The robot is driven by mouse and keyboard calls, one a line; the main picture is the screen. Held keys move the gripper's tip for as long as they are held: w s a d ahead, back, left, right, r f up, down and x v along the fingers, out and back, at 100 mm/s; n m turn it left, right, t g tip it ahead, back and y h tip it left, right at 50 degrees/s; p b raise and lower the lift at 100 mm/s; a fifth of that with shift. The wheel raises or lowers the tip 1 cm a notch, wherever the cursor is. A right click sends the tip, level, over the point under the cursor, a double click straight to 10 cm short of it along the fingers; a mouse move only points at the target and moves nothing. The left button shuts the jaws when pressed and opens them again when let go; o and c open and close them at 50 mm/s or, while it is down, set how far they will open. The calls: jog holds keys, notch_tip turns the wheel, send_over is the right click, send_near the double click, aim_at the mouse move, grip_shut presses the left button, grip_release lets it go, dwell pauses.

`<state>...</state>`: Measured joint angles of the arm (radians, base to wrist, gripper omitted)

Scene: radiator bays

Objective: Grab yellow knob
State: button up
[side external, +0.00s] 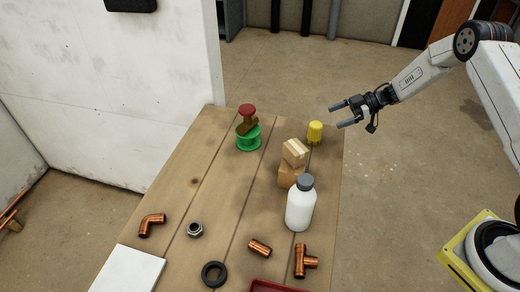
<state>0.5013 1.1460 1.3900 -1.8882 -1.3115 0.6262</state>
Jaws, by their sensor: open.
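The yellow knob (315,132) stands upright near the far right corner of the wooden table (206,184). My gripper (334,115) is open and empty. In the picture its fingers are above and to the right of the knob, pointing left, and apart from it. How high the fingers are over the table is hard to tell from this one view.
Wooden blocks (292,174) are stacked just in front of the knob, with a white bottle (300,208) nearer. A red-topped valve (247,115) sits on a green spool (249,138) to the left. Copper fittings (304,262) lie at the front. A white wall (130,75) borders the left.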

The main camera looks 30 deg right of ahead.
aim_at(319, 124)
jog(key=shift+x, duration=1.3)
jog(key=shift+a, duration=0.1)
jog(key=shift+x, duration=2.55)
jog(key=shift+f, duration=0.1)
grip_shut()
